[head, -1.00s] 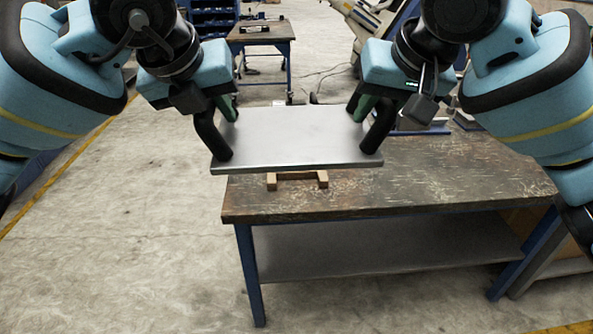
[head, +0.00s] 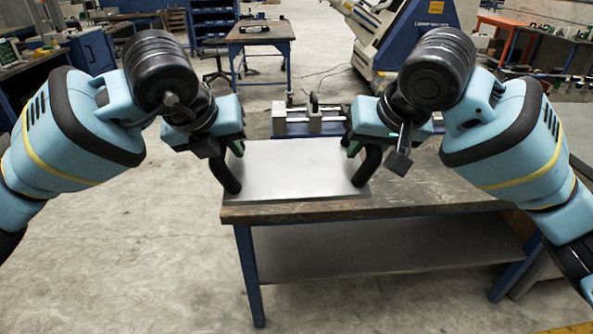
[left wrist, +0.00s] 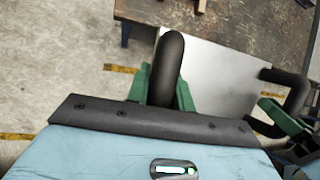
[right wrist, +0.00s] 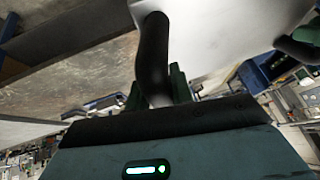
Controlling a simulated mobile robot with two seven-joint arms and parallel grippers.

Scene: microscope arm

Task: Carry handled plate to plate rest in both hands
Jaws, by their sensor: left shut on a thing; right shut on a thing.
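The handled plate (head: 295,172) is a flat grey metal slab with a black upright handle at each end. It looks roughly level in the head view, over the front left part of the table. My left gripper (head: 235,149) is shut on its left handle (left wrist: 168,65). My right gripper (head: 354,147) is shut on its right handle (right wrist: 152,50). The plate hides the wooden plate rest in the head view; a small wooden piece (left wrist: 201,5) shows at the top edge of the left wrist view. I cannot tell whether the plate touches anything below.
The worn workbench (head: 430,185) has blue legs and a lower shelf (head: 390,245). A grey clamp-like fixture (head: 308,120) stands behind the plate. The bench top right of the plate is clear. Another bench (head: 262,32) stands farther back.

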